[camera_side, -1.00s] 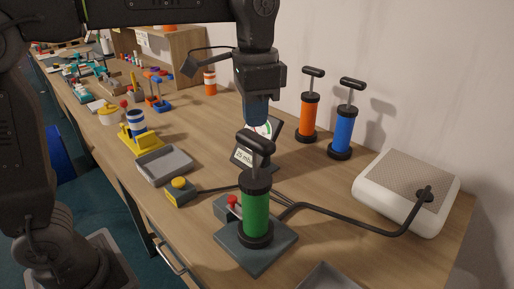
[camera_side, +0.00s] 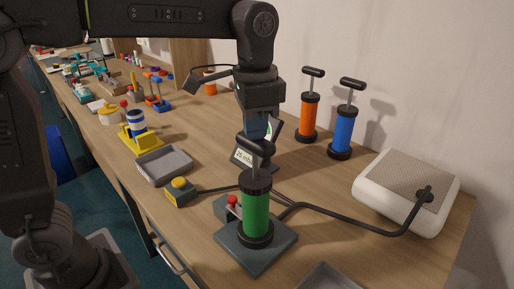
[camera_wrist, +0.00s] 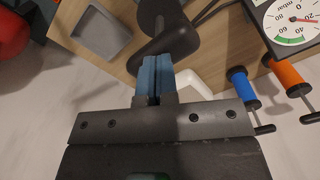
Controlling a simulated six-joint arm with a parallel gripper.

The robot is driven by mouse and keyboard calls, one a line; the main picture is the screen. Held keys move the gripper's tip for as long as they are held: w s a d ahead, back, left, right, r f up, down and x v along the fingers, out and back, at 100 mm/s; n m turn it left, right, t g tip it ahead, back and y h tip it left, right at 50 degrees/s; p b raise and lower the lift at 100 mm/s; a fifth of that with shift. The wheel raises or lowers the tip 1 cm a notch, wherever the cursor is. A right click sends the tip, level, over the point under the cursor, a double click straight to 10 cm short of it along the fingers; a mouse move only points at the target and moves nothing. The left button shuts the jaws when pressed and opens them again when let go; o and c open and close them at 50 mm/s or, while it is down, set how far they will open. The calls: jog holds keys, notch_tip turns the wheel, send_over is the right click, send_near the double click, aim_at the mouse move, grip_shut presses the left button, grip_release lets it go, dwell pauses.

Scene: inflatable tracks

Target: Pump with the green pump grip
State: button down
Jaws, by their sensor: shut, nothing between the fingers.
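The green pump (camera_side: 256,214) stands upright on a dark base plate (camera_side: 232,250) at the front of the bench. Its black T-shaped grip (camera_side: 258,147) is low, with only a short length of rod above the barrel. The grip also shows in the wrist view (camera_wrist: 170,42), just beyond my fingertips. My gripper (camera_side: 257,128) is shut and empty, pointing down over the grip. Its blue fingers (camera_wrist: 154,78) appear to press on the grip's top, though exact contact is hard to see. A gauge (camera_side: 244,158) with a mbar readout stands behind, partly hidden; its dial shows in the wrist view (camera_wrist: 295,20).
An orange pump (camera_side: 308,118) and a blue pump (camera_side: 343,132) stand behind right. A hose (camera_side: 350,224) runs to a white box (camera_side: 400,203). A yellow button (camera_side: 180,184), a grey tray (camera_side: 165,165) and a red knob (camera_side: 232,200) are left of the pump.

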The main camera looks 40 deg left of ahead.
aim_at(255, 152)
jog(key=shift+f, duration=2.8)
jog(key=shift+r, duration=4.15)
jog(key=shift+r, duration=2.5)
jog(key=s+a+f+n+t, duration=0.2)
jog(key=s+a+f, duration=0.3)
jog(key=s, duration=0.3)
jog(key=s+a+f+n+t, duration=0.3)
jog(key=s+a+f+n, duration=0.1)
jog(key=s+f, duration=0.3)
jog(key=shift+s+a+f+t, duration=0.35)
jog(key=shift+a+f, duration=0.15)
jog(key=shift+a, duration=0.1)
